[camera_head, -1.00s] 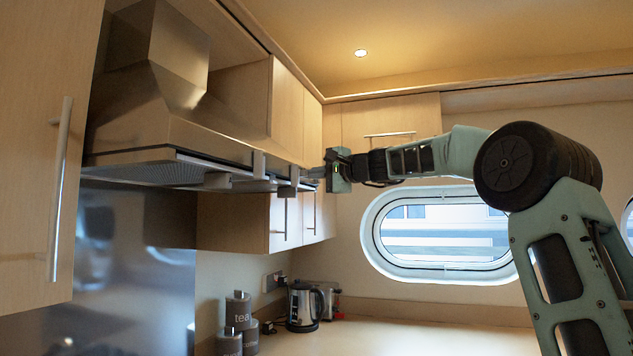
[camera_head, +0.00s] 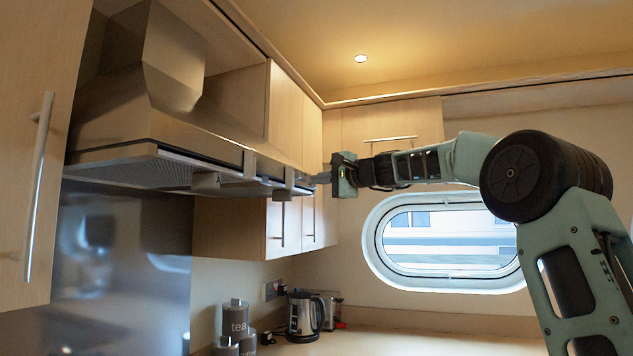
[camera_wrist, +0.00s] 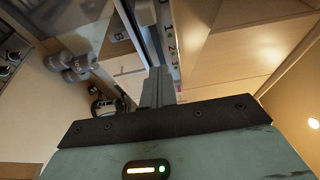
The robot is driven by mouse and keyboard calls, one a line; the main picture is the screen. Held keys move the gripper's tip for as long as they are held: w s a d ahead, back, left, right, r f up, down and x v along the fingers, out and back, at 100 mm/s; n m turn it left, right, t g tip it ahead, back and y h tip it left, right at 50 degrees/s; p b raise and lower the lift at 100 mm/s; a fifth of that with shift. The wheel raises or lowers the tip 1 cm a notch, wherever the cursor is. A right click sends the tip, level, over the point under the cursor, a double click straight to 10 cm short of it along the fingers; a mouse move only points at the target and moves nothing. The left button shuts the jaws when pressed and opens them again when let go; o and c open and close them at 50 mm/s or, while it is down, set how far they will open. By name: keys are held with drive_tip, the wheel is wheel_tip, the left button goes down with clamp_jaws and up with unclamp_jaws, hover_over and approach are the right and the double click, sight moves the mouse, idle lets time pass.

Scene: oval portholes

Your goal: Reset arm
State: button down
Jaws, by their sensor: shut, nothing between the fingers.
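My gripper (camera_head: 318,179) is raised on my arm, to the right of the front edge of the range hood (camera_head: 140,130) in the head view. In the wrist view its fingers (camera_wrist: 157,88) are together with nothing held between them. In that view they point toward the hood's front edge (camera_wrist: 166,35), which carries printed numbers. I cannot tell whether the fingertips touch the hood.
Wall cupboards (camera_head: 290,225) hang behind the hood, and a tall cupboard door (camera_head: 25,150) is at the left. A kettle (camera_head: 305,315) and canisters (camera_head: 235,320) stand below on the counter. An oval porthole (camera_head: 445,240) is behind my arm. Open air lies beneath my arm.

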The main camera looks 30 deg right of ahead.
drive_tip(key=b+v, duration=0.3)
drive_tip(key=v, duration=0.5)
drive_tip(key=shift+s+a+b, duration=0.25)
drive_tip(key=shift+s+b, duration=0.15)
drive_tip(key=s+a+f+n+g+y, duration=0.25)
drive_tip(key=a+f+n+g, duration=0.5)
drive_tip(key=a+f, duration=1.65)
drive_tip(key=s+a+f+n+g+h, duration=0.2)
drive_tip(key=s+a+f+g, duration=0.2)
drive_tip(key=s+a+f, duration=0.35)
drive_tip(key=s+a+f+n+g+h, duration=0.1)
drive_tip(key=s+a+f+n+g, duration=0.15)
drive_tip(key=s+f, duration=0.35)
drive_tip(key=s+a+f+n+g+h, duration=0.1)
drive_tip(key=s+a+f+n, duration=0.15)
drive_tip(key=s+f, duration=0.35)
drive_tip(key=s+d+f+n+g+h, duration=0.1)
drive_tip(key=s+f+n, duration=0.3)
drive_tip(key=s, duration=0.4)
drive_tip(key=s+d+f+n+g+h, duration=0.1)
drive_tip(key=s+d+f+n+h, duration=0.1)
drive_tip(key=s+f, duration=0.4)
drive_tip(key=s+d+n, duration=0.1)
drive_tip(key=s, duration=0.1)
drive_tip(key=shift+s+n+h, duration=0.25)
drive_tip(key=shift+n+h, duration=0.1)
